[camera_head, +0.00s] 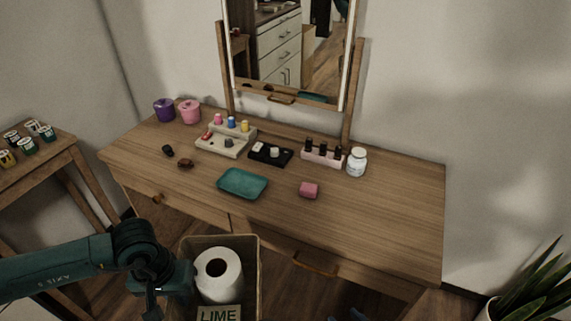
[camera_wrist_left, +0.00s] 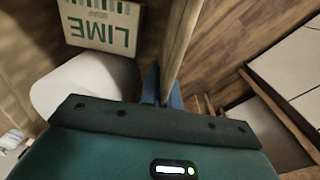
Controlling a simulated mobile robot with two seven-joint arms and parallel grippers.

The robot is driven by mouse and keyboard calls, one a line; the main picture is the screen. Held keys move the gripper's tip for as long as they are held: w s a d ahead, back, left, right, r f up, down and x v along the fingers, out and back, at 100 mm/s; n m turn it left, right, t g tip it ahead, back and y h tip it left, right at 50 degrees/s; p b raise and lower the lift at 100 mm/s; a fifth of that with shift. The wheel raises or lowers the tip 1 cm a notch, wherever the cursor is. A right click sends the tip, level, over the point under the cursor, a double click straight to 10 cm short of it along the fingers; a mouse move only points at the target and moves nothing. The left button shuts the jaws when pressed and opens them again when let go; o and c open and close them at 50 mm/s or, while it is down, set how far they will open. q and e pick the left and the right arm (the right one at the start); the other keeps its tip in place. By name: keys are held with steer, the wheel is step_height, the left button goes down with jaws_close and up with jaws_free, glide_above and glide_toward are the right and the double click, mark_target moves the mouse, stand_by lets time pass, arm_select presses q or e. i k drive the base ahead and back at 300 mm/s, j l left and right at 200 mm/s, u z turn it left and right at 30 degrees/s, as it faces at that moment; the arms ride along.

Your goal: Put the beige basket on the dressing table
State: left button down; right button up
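The beige basket (camera_head: 250,262) is at the bottom centre of the head view, in front of the dressing table and below its top. A white paper roll (camera_head: 218,275) and a box marked LIME (camera_head: 218,315) are inside it. My left gripper (camera_head: 183,283) is at the basket's left wall. In the left wrist view, the basket wall (camera_wrist_left: 181,42) runs between the blue fingers (camera_wrist_left: 162,92), which look closed on it. The dressing table (camera_head: 375,215) has a wooden top with a mirror at the back. A dark bluish tip (camera_head: 348,315) at the bottom edge may be my right gripper.
The right part of the top is clear. A side table (camera_head: 55,155) stands left, a plant (camera_head: 535,290) right.

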mark_target(388, 228)
steer(key=k+l, duration=0.15)
steer(key=l, duration=0.2)
steer(key=k+l+z, duration=0.15)
steer(key=l, duration=0.2)
steer(key=k+l, duration=0.1)
steer(key=l, duration=0.25)
steer(key=k+l+z, duration=0.1)
steer(key=l, duration=0.25)
